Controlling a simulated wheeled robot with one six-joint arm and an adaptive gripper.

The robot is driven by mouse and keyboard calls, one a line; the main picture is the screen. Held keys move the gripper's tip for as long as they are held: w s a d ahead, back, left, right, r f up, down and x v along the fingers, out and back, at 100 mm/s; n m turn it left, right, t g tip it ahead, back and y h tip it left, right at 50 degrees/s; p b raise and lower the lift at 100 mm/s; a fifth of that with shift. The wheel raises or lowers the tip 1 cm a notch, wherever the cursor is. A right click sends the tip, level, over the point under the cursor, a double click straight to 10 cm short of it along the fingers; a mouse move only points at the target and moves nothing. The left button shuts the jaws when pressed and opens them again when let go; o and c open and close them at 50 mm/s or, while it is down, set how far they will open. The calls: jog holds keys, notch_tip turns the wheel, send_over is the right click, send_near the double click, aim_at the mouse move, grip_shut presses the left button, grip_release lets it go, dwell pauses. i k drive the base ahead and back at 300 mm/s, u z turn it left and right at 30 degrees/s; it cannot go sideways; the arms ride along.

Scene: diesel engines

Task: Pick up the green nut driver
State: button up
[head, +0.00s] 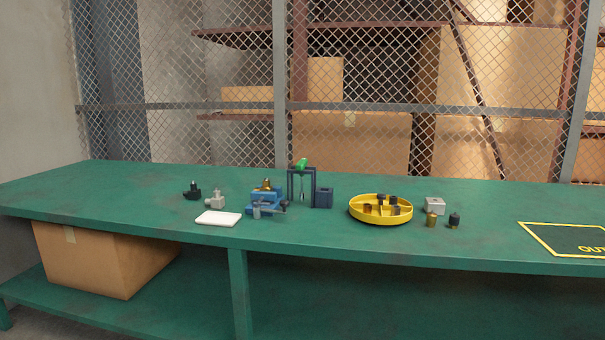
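The green nut driver (302,164) hangs upright in a dark blue rack (290,187) on the green workbench (120,190). Its green handle sits on top of the rack and its thin shaft points down between the rack's legs. My gripper does not show in the head view.
A blue vise (267,197) with a brass part stands just left of the rack, and a small dark blue block (324,197) just right. A yellow round tray (380,218) with dark parts is farther right. A white pad (218,218) lies front left. The bench's far left is clear.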

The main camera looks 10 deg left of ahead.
aim_at(301, 165)
jog(key=u, duration=0.3)
jog(key=k, duration=0.5)
jog(key=u, duration=1.05)
jog(key=i, duration=0.95)
jog(key=z, duration=0.7)
jog(key=i, duration=0.75)
jog(key=z, duration=0.85)
